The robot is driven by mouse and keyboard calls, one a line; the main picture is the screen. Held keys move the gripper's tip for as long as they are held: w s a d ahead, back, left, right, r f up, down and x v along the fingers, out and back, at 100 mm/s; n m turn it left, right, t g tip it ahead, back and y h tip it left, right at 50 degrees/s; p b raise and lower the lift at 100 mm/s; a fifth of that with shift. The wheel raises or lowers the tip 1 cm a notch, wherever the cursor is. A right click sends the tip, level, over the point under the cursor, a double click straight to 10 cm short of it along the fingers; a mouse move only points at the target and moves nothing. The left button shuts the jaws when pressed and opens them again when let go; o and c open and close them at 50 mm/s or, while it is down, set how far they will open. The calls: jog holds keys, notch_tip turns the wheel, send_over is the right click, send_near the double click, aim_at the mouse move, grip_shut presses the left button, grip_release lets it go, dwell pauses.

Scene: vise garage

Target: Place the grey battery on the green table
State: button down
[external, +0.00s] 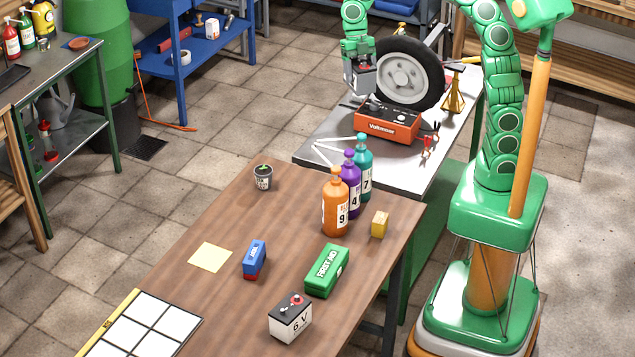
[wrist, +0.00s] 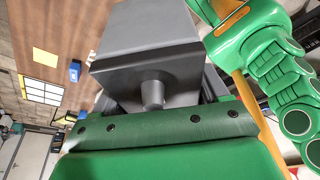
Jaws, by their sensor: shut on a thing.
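The grey battery (external: 367,82) is held in my gripper (external: 358,64), at the back left of the green table (external: 335,150), just left of the tire. The table has a grey top and green parts below. I cannot tell how high the battery is above it. In the wrist view the battery (wrist: 150,45) fills the upper middle, a grey box with a round terminal facing the camera. My gripper (wrist: 155,105) is shut on it; the fingertips are mostly hidden behind the battery.
A tire (external: 402,74), an orange Volkmaner box (external: 388,122) and a yellow jack stand (external: 454,92) occupy the green table. Its front left is mostly clear, with a lug wrench. The wooden table (external: 200,240) holds bottles, a first aid box and a black-and-white 6 V battery (external: 290,320).

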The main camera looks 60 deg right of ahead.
jog(key=s+d+f+n+h, duration=0.2)
jog(key=s+d+n, duration=0.7)
jog(key=d, duration=0.5)
jog(key=w+x, duration=0.2)
jog(key=x, duration=1)
jog(key=w+f+x, duration=0.1)
jog(key=w+x, duration=0.1)
jog(key=x, duration=1.1)
jog(key=shift+w+d+f+m+g, duration=0.2)
jog(key=shift+d+f+m+g, duration=0.1)
jog(key=shift+m+g, duration=0.1)
jog(key=shift+w, duration=0.1)
jog(key=shift+w+d+f, duration=0.2)
jog(key=shift+w+f, duration=1.35)
jog(key=shift+w, duration=0.65)
jog(key=shift+w+d+f, duration=0.2)
jog(key=shift+w+f, duration=1.4)
jog(key=shift+w, duration=0.65)
jog(key=shift+w+d+f, duration=0.15)
jog(key=shift+w+f, duration=1.4)
jog(key=shift+w, duration=0.65)
